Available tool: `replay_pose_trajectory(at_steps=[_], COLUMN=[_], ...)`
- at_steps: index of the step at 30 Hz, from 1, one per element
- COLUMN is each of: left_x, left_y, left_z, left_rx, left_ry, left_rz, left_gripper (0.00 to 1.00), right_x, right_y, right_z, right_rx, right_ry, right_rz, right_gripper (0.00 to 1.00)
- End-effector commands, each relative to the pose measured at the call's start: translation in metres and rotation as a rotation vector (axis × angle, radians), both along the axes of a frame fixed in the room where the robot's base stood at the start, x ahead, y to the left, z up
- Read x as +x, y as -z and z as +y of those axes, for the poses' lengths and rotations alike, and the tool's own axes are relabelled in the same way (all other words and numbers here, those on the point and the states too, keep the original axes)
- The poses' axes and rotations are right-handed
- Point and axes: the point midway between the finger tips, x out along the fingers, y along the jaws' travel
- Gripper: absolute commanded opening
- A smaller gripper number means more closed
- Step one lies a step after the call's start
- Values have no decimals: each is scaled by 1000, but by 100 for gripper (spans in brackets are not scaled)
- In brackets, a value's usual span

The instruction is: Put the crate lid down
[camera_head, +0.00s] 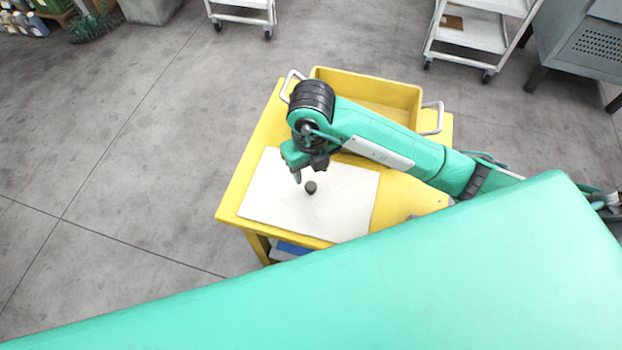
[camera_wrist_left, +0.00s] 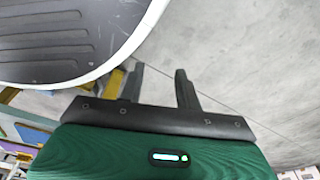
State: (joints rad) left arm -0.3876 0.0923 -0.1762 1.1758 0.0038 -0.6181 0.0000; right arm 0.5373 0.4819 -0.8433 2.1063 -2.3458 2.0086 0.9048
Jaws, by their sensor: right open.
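The crate lid (camera_head: 345,207) is a flat white panel with a small dark knob (camera_head: 310,187). It appears to lie flat on the near left part of the yellow table. My right gripper (camera_head: 308,171) is open just above and behind the knob, apart from it as far as I can tell. The yellow crate (camera_head: 400,92) with white handles stands open at the back of the table, partly hidden by my right arm. My left gripper (camera_wrist_left: 160,72) has its fingers apart with nothing between them in the left wrist view; it does not show in the head view.
The yellow table (camera_head: 240,190) has bare strips along its left side and right front. White carts (camera_head: 470,30) stand behind, with a grey cabinet (camera_head: 590,45) at the back right. The concrete floor (camera_head: 120,170) on the left is clear.

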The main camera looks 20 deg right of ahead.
Motion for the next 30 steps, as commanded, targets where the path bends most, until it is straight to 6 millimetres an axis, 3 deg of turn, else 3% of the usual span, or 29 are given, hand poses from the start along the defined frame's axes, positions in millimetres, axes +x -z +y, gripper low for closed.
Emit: replay_pose_trajectory(at_steps=[3,9,30], left_x=[-6,-16,-20], left_y=[5,13,16], left_z=[3,7,8], left_rx=[1,4,5], left_ry=[-1,2,4], left_rz=[-3,-1,-1], left_gripper=[34,34,34], right_x=[1,1,0], right_y=[-21,-39,-44], right_z=[-1,0,0], right_rx=[-2,-1,0], right_ry=[0,0,1], right_rz=[-4,0,2], right_gripper=[48,48,48])
